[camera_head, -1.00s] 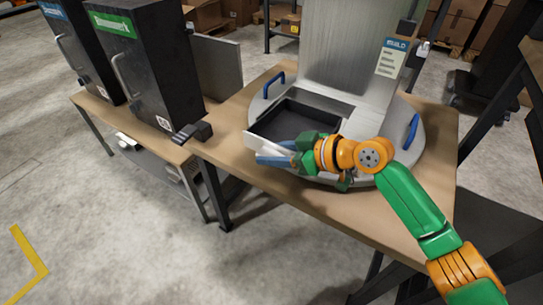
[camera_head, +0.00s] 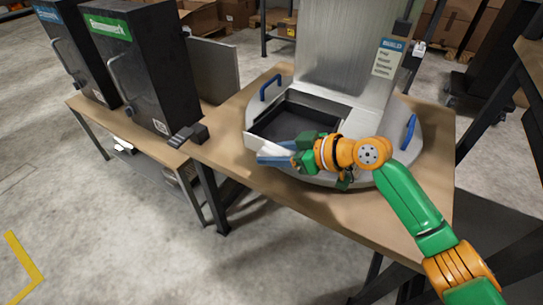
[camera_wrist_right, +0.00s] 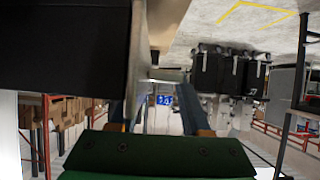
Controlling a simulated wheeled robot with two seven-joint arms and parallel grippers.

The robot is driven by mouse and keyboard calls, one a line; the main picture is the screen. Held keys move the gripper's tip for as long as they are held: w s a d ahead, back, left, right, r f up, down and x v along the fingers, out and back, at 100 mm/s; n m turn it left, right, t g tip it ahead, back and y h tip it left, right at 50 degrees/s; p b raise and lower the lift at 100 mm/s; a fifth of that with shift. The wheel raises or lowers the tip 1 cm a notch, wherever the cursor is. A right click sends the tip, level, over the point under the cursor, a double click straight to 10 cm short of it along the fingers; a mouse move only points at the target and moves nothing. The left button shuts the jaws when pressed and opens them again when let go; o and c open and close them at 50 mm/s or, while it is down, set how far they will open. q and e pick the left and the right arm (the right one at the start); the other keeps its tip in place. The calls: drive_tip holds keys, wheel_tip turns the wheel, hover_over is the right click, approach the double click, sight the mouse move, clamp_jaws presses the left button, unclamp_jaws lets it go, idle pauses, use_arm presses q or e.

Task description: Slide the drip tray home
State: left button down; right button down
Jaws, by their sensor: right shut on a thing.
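The drip tray (camera_head: 296,119) is a dark, shallow box with a pale front wall, seated in the opening of the round grey dispenser base (camera_head: 385,155). My right gripper (camera_head: 274,153) is shut on the tray's front at the near left side of the base. The blue fingers and green gripper body hide part of that front. In the right wrist view, the pale tray front (camera_wrist_right: 137,50) reaches down between the fingers of the right gripper (camera_wrist_right: 155,98), with the dark side of the tray at upper left. My left gripper is not in view.
The dispenser's metal column (camera_head: 340,45) rises behind the tray, with blue handles (camera_head: 271,86) on the base. Black dispensers (camera_head: 128,70) stand on the neighbouring table to the left. A small dark block (camera_head: 188,137) sits near the table (camera_head: 240,165) corner. The front table strip is clear.

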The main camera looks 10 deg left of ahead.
drive_tip(key=shift+w+d+b, duration=0.25)
drive_tip(key=shift+w+b, duration=0.2)
drive_tip(key=shift+w, duration=0.25)
drive_tip(key=shift+w+d+b, duration=0.3)
drive_tip(key=shift+w+b, duration=0.2)
drive_tip(key=shift+w, duration=0.2)
drive_tip(key=shift+w+d+b, duration=0.25)
drive_tip(key=shift+w+b, duration=0.2)
drive_tip(key=shift+w, duration=0.25)
drive_tip(key=shift+c, duration=1.4)
unclamp_jaws()
